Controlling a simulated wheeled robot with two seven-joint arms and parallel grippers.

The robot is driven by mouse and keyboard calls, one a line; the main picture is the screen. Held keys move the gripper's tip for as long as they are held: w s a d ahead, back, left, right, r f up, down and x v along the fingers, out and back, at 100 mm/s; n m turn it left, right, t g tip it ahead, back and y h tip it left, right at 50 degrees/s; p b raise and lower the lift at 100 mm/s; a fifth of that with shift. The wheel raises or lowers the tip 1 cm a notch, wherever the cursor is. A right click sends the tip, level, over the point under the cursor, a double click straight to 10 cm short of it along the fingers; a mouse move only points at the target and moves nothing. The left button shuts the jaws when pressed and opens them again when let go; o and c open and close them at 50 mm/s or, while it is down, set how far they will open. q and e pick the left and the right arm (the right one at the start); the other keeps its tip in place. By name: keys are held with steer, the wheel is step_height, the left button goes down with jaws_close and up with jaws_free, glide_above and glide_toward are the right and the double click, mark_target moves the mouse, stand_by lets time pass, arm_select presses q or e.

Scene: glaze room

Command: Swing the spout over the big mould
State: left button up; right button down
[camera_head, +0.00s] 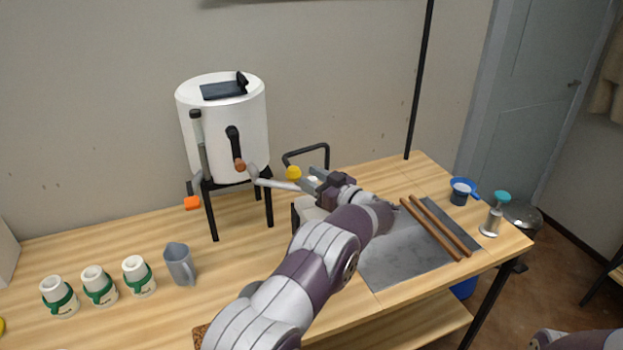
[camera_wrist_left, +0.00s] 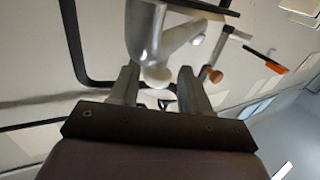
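The grey spout (camera_head: 278,184) sticks out to the right from the white tank (camera_head: 225,130) on black legs. My left gripper (camera_head: 312,184) is at the spout's free end. In the left wrist view the spout (camera_wrist_left: 156,45) comes down towards the gap between the spread fingers of the gripper (camera_wrist_left: 160,88); it does not look clamped, and I cannot tell whether it touches them. A pale block, likely the big mould (camera_head: 308,209), stands below the gripper, mostly hidden by my left arm. My right gripper is out of view.
Three white moulds with green bands (camera_head: 99,285) and a grey jug (camera_head: 180,264) stand at the left. A grey board (camera_head: 400,256) with two wooden rods (camera_head: 438,228) lies at the right. A bent black bar (camera_head: 306,151) rises behind the gripper.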

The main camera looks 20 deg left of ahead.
arm_select(q)
steer(key=shift+d+f, duration=0.1)
steer(key=shift+d, duration=0.1)
steer(key=b+v, duration=0.2)
steer(key=v, duration=1)
steer(key=shift+d+b, duration=0.2)
steer(key=shift+b, duration=0.1)
